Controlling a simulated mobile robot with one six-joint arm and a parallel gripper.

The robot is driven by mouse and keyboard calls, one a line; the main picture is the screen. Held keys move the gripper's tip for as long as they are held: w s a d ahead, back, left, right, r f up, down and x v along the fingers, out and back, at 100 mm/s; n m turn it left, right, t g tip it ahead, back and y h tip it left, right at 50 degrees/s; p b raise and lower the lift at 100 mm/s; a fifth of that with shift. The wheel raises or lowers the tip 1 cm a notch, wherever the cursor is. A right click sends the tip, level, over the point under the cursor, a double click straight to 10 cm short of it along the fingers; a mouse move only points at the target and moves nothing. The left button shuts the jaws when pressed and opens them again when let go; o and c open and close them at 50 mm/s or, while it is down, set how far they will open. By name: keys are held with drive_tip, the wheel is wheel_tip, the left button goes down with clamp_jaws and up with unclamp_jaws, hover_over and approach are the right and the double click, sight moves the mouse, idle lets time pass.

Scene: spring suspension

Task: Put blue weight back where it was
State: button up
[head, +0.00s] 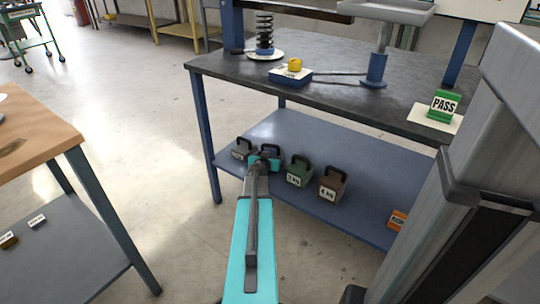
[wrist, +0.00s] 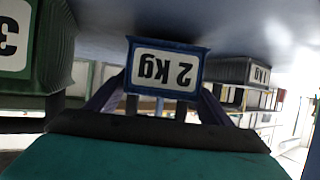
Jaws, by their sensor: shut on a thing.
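The blue weight (wrist: 167,69), labelled "2 kg", shows upside down in the wrist view, between the two fingers of my gripper (wrist: 163,93). In the head view my gripper (head: 262,162) reaches onto the lower shelf and partly hides the blue weight (head: 270,150). It is shut on the weight. The weight is in the row between the grey 1 kg weight (head: 242,148) and the green 3 kg weight (head: 299,170). I cannot tell whether its base touches the shelf (head: 350,160).
A brown 4 kg weight (head: 333,183) stands right of the green one. An orange block (head: 397,219) lies farther right on the shelf. The dark bench top (head: 350,105) overhangs the shelf. A wooden table (head: 35,130) stands at left, with clear floor between.

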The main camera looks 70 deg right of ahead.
drive_tip(key=shift+f, duration=0.4)
drive_tip(key=o, duration=1.6)
drive_tip(key=shift+f+b, duration=0.25)
drive_tip(key=shift+b, duration=0.05)
drive_tip(key=o, duration=0.5)
drive_tip(key=shift+a+r, duration=0.1)
drive_tip(key=shift+r, duration=0.05)
drive_tip(key=shift+v, duration=5.95)
drive_tip(key=shift+p, duration=0.3)
